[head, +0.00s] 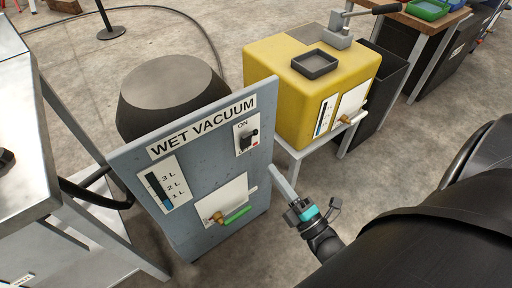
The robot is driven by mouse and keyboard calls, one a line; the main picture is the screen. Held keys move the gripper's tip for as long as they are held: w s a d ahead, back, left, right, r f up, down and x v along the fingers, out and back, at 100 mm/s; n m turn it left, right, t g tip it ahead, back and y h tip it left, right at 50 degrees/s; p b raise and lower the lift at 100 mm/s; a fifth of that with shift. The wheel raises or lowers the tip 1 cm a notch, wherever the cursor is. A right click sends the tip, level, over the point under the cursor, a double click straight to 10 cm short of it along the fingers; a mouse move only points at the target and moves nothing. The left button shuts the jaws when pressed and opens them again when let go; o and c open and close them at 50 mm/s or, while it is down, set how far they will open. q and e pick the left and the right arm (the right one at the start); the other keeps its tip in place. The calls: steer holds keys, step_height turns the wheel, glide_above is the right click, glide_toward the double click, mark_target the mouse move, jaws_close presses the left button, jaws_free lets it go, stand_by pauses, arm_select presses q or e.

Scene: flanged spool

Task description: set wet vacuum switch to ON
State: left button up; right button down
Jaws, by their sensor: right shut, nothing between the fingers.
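The wet vacuum panel (145,180) is a grey-blue upright board with a "WET VACUUM" label in the left half of the head view. Its switch (247,141) is a small black toggle on a white plate at the upper right, with "ON" printed above it and a red mark low on the plate. I cannot tell for sure which way the toggle is set. My right gripper (277,172) is shut and empty, just right of the panel's right edge. It is below and to the right of the switch and apart from it. My left gripper is out of view.
The panel also has a level gauge (162,186) and a green-handled tap (236,215). A dark drum (170,85) stands behind it. A yellow tank (300,85) on a stand is behind right. A metal table (25,150) is at left. Floor at right is partly clear.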

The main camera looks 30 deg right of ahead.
mark_target(249, 138)
steer(key=b+x, duration=0.1)
steer(key=x, duration=0.5)
steer(key=shift+w+a, duration=0.1)
steer(key=shift+w, duration=0.25)
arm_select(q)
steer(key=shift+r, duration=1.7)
arm_select(e)
steer(key=shift+x, duration=0.85)
steer(key=shift+r, duration=0.15)
steer(key=shift+w+r+g+p, duration=0.15)
steer(key=shift+r+g+p, duration=0.15)
steer(key=shift+p, duration=0.7)
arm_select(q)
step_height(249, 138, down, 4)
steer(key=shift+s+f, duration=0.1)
arm_select(e)
steer(key=shift+f, duration=0.2)
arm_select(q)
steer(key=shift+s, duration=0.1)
